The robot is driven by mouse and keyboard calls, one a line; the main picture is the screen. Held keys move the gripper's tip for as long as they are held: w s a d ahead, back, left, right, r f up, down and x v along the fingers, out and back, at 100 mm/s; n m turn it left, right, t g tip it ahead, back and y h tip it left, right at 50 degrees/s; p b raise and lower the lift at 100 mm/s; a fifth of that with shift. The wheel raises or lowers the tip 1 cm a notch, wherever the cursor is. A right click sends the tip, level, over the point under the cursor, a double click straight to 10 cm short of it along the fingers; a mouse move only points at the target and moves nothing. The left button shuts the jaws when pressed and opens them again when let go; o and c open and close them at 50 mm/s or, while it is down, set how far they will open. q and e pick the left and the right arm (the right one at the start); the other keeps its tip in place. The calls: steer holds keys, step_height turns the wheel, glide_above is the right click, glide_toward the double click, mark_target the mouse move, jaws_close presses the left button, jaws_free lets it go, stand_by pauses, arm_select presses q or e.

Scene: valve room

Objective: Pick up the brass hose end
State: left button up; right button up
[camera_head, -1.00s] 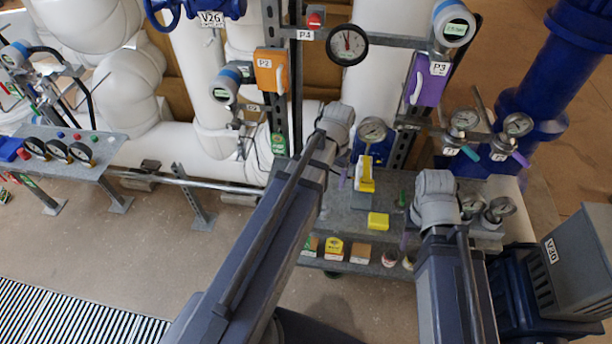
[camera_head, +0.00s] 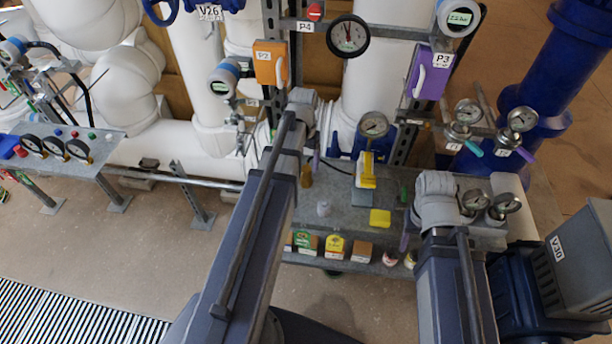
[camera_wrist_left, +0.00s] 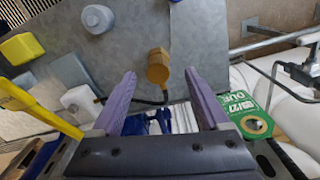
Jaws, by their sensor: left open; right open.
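The brass hose end (camera_head: 306,176) stands on the grey shelf top (camera_head: 340,190), just below my left wrist in the head view. In the left wrist view, the brass hose end (camera_wrist_left: 158,66) is on the end of a black hose (camera_wrist_left: 160,98). My left gripper (camera_wrist_left: 160,74) is open, its purple fingers on either side of the brass end in that picture; I cannot tell whether they reach down to its height. In the head view one finger of the left gripper (camera_head: 316,163) shows. My right gripper (camera_head: 404,238) is mostly hidden under its wrist.
A yellow block (camera_head: 380,218), a pale round-topped item (camera_head: 323,208) and a yellow-handled gauge (camera_head: 367,170) stand on the shelf. White pipes (camera_wrist_left: 296,105) and a green tag (camera_wrist_left: 246,114) are close right of the left gripper. Several small boxes sit on the lower shelf.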

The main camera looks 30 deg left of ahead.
mark_target(306, 169)
arm_select(q)
steer(key=f+b, duration=0.5)
steer(key=shift+w+d+f, duration=0.15)
steer(key=shift+w, duration=0.15)
steer(key=shift+c, duration=0.3)
jaws_close()
